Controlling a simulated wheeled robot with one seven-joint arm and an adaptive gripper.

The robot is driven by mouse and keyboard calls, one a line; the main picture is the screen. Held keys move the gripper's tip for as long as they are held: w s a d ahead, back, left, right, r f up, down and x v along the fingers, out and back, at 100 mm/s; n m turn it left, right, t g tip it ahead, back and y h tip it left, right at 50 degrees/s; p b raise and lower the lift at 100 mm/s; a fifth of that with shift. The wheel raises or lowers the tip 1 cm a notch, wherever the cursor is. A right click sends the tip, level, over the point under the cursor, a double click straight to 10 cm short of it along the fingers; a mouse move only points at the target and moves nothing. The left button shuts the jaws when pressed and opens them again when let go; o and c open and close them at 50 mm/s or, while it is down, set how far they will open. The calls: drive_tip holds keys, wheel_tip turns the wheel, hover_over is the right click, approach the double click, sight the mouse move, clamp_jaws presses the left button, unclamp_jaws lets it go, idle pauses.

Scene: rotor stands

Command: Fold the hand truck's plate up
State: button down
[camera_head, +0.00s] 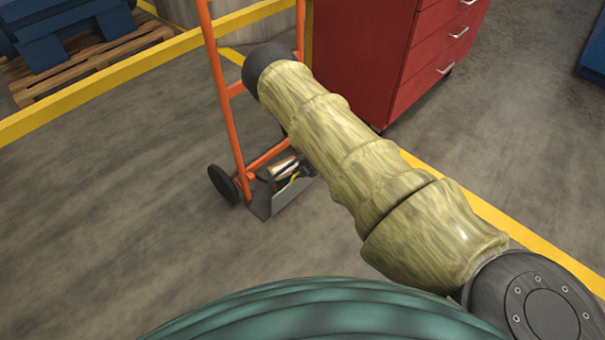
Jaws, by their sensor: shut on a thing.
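An orange hand truck (222,95) stands upright left of my arm, with a black wheel (223,185) at its lower left. Its dark grey plate (260,205) is at the bottom of the frame, low and close to the floor, reaching toward the camera. My gripper (293,180) is small and dark at the plate's right part, partly hidden behind my own arm. It is shut, and it appears to be on the plate's edge. The fingertips are too small to make out clearly. The truck's right side is partly covered by my arm.
A red drawer cabinet (365,55) stands behind my arm. A yellow rail (130,70) runs across the back left, with a blue machine on a wooden pallet (95,62) beyond it. A yellow floor line (520,235) passes at right. The floor at left is clear.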

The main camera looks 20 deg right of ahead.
drive_tip(key=shift+w+a, duration=0.1)
idle(0.3)
drive_tip(key=c, duration=1.5)
unclamp_jaws()
drive_tip(key=v, duration=1.2)
